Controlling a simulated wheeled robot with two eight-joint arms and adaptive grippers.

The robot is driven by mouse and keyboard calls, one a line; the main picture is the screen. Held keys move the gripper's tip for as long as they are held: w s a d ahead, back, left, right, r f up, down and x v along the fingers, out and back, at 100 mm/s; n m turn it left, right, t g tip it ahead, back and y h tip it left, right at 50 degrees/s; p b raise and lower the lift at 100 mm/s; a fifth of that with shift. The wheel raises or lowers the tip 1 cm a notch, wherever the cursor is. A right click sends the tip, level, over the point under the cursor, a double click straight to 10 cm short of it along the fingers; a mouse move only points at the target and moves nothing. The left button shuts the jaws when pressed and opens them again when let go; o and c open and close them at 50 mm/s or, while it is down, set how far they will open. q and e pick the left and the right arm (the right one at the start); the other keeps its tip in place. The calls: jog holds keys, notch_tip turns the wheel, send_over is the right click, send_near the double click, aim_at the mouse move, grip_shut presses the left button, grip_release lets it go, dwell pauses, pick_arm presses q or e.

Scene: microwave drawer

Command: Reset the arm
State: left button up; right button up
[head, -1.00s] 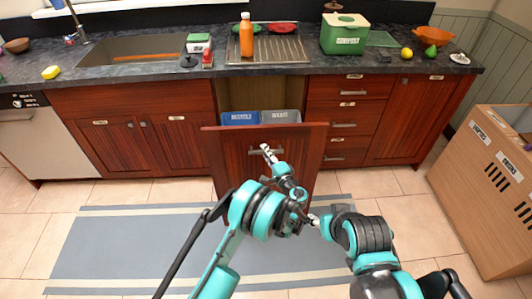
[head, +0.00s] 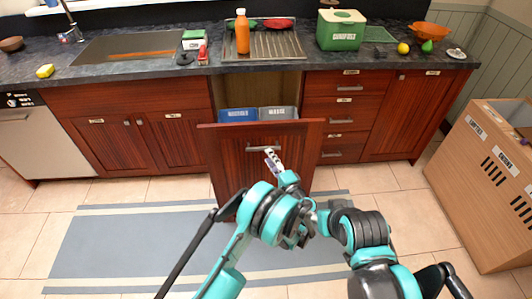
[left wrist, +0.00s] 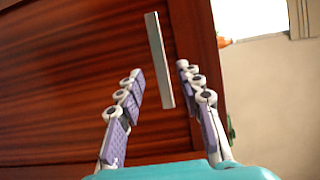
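The pull-out drawer (head: 230,160) stands open, with its red-brown wooden front towards me and a metal bar handle (head: 257,148). My left gripper (head: 270,155) is in front of the drawer, just below the handle in the head view. In the left wrist view, its two purple-padded fingers (left wrist: 160,90) are spread apart. The silver handle (left wrist: 157,60) shows in the gap between them, and neither finger visibly touches it. My right arm reaches in from the lower right of the head view; its gripper is mostly hidden beside the left arm.
Blue and grey bins (head: 237,115) sit inside the drawer. The countertop (head: 130,72) holds a sink, an orange bottle (head: 242,33) and a green compost box (head: 340,30). A large cardboard box (head: 485,180) stands at the right. The floor mat (head: 110,240) is clear at the left.

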pick_arm(q)
jog(key=shift+s+d, duration=0.2)
jog(key=shift+s, duration=0.35)
jog(key=a+r+n+g, duration=0.4)
jog(key=a+r, duration=0.5)
jog(key=a, duration=0.2)
jog(key=s+a+r+n+g+h, duration=0.25)
jog(key=s+a+r, duration=0.4)
jog(key=a, duration=0.35)
jog(key=s+a+n+g+h, duration=0.1)
jog(key=s+a+n+h, duration=0.1)
jog(key=s, duration=1)
jog(key=s+a+n+g+h, duration=0.2)
jog(key=s+n, duration=0.3)
jog(key=s, duration=0.8)
jog(key=shift+a+f, duration=0.25)
jog(key=shift+a, duration=0.1)
